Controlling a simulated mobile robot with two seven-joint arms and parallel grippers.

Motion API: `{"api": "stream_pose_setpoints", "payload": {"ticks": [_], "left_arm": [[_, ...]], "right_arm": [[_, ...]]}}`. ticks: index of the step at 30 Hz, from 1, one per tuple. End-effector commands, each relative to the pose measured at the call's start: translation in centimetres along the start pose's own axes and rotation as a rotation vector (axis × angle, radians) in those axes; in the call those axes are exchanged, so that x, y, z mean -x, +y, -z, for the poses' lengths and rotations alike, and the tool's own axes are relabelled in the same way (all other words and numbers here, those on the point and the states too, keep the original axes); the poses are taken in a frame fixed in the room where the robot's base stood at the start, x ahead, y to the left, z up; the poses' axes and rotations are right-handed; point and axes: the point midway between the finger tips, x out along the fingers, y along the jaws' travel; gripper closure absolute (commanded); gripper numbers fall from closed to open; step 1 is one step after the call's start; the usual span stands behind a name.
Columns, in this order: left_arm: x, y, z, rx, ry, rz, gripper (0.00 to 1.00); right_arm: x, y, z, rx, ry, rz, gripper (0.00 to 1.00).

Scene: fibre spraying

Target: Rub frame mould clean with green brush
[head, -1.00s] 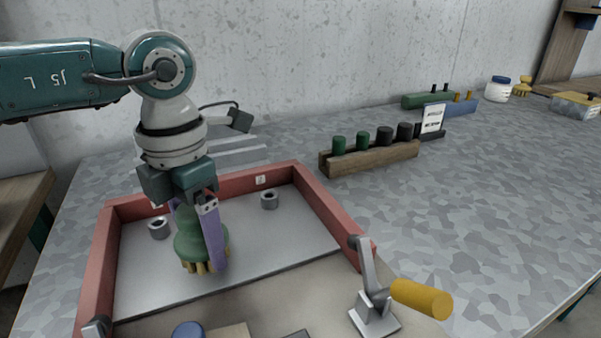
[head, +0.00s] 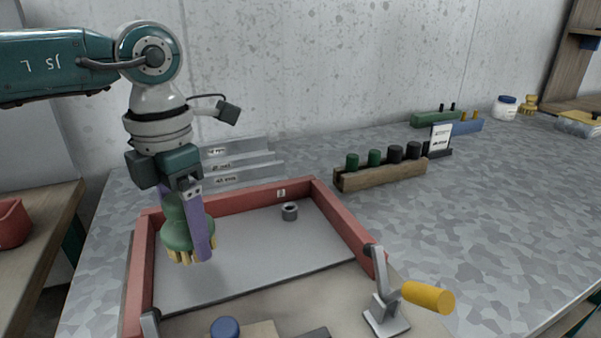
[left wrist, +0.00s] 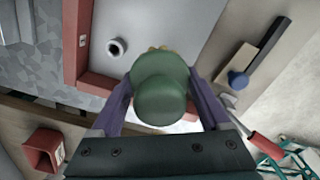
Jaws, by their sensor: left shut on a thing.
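My left gripper (head: 188,222) has its purple fingers shut on the green brush (head: 174,236), whose yellow bristles point down. The brush is over the left part of the frame mould (head: 345,223), a red-walled frame around a grey plate (head: 265,262). I cannot tell whether the bristles touch the plate. In the left wrist view the green brush (left wrist: 160,88) sits between both fingers and hides most of its bristles. A grey ring-shaped piece (head: 289,211) stands on the plate near the back wall. My right gripper is not in view.
A toggle clamp with a yellow handle (head: 427,297) stands at the mould's front right. A wooden rack (head: 380,176) with green and black knobs lies behind to the right. A red bin (head: 12,224) is on a side bench at left.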

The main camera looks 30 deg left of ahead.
Motion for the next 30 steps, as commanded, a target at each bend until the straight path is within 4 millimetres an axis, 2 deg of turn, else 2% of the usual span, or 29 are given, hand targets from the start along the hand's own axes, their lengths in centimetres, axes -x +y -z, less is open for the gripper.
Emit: {"api": "stream_pose_setpoints", "payload": {"ticks": [1,10,30], "left_arm": [[0.9,0.2,0.0,0.002,-0.001,-0.001,0.65],[3.3,1.2,0.2,0.006,-0.002,-0.001,0.65],[3.4,1.3,0.2,0.006,-0.001,0.0,0.65]], "right_arm": [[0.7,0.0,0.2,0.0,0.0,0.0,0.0],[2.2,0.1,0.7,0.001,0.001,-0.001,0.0],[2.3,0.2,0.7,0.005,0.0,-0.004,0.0]]}}
